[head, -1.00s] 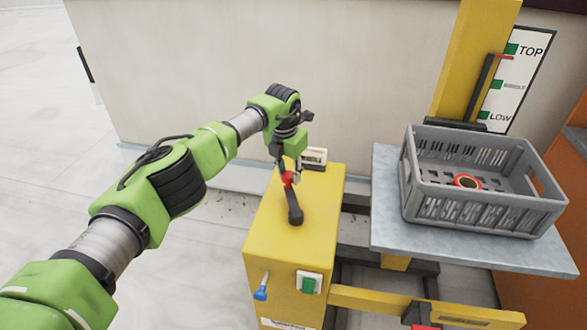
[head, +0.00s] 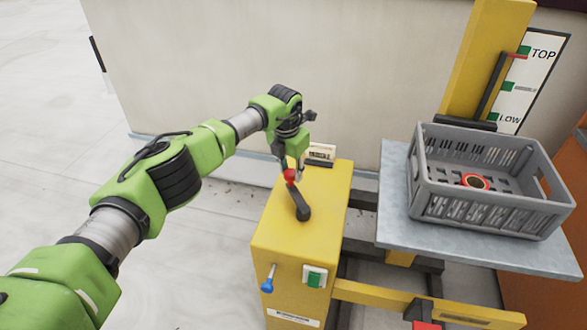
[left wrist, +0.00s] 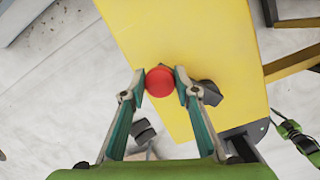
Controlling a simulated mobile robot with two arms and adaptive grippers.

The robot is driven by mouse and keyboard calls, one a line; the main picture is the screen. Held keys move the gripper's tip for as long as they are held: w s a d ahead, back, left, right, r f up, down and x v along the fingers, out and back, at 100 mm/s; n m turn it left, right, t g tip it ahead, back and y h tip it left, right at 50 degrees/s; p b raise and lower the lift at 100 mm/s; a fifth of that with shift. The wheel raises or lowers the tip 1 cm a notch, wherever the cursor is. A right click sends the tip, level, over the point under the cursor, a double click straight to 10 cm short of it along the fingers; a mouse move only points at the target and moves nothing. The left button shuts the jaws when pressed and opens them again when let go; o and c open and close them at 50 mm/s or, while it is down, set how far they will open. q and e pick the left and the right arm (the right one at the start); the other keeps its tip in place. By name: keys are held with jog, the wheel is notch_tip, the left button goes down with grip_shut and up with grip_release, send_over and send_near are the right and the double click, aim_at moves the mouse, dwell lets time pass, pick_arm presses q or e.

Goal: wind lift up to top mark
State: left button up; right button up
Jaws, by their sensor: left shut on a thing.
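The hand crank has a black arm (head: 303,212) and a red knob (head: 290,176) on top of the yellow winch box (head: 270,235). My left gripper (head: 290,172) is shut on the red knob, which also shows between its fingertips in the left wrist view (left wrist: 159,81). The grey lift platform (head: 395,225) stands raised at the right. A red pointer (head: 518,56) on the yellow mast (head: 480,60) sits close beside the green TOP mark (head: 524,50), seemingly slightly below it. A green arm part shows at the right edge of the left wrist view; its gripper's state is unclear.
A grey crate (head: 490,215) with a red ring-shaped thing (head: 476,182) inside stands on the platform. The box front has a blue-knobbed lever (head: 268,280) and a green switch (head: 314,277). A small gauge (head: 321,153) stands behind the crank. Floor to the left is clear.

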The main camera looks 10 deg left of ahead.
pick_arm(q)
jog(key=shift+w+a, duration=0.1)
jog(key=shift+a, duration=0.6)
jog(key=shift+s+a+r+p, duration=0.15)
jog(key=shift+s+a+p, duration=0.2)
jog(key=shift+p, duration=0.6)
jog(key=shift+s+a+p, duration=0.3)
jog(key=shift+p, duration=0.1)
jog(key=o, duration=1.2)
jog(key=shift+f, duration=0.2)
jog(key=shift+a, duration=0.15)
jog(key=shift+d, duration=0.3)
